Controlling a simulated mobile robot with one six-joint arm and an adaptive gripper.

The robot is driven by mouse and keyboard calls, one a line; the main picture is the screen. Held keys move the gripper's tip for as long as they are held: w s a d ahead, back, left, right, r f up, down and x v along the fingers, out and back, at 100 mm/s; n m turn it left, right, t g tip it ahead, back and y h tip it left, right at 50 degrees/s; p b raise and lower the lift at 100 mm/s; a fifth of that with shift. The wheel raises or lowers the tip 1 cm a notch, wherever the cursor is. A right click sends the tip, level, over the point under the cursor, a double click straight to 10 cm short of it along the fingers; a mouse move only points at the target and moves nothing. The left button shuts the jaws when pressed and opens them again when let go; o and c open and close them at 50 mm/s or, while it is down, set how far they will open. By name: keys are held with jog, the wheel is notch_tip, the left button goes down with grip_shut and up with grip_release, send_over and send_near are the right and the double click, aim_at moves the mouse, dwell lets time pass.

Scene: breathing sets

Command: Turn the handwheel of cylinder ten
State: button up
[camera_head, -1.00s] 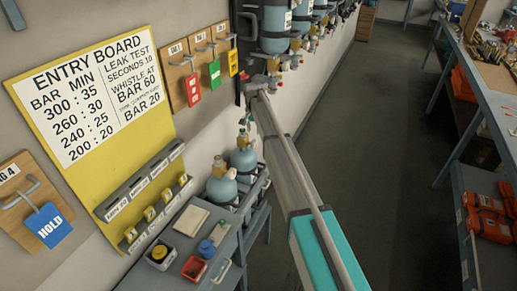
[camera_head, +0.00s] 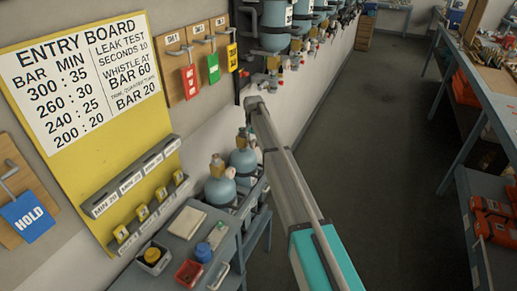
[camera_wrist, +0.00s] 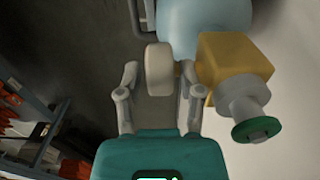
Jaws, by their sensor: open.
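In the wrist view, a pale, rounded handwheel (camera_wrist: 158,70) stands between the two fingers of my gripper (camera_wrist: 158,80). The gripper is open, with a finger on each side of the wheel. I see a gap on the left; contact on the right I cannot tell. A brass valve block (camera_wrist: 235,60) is right of the wheel, with a blue cylinder (camera_wrist: 205,18) behind it. In the head view, a row of blue cylinders (camera_head: 272,38) hangs along the wall, above and beyond my arm's end. My fingers are hidden there, and no number ten is readable.
A green-rimmed knob (camera_wrist: 257,130) projects near the right finger. In the head view, two blue cylinders (camera_head: 243,160) stand below, left of my arm. A grey side table (camera_head: 190,220) holds small items. A long bench (camera_head: 478,85) lines the right; the aisle floor (camera_head: 365,130) is clear.

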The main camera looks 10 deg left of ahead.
jog(key=shift+f+b, duration=0.4)
jog(key=shift+f, duration=0.25)
jog(key=shift+c, duration=0.2)
grip_shut()
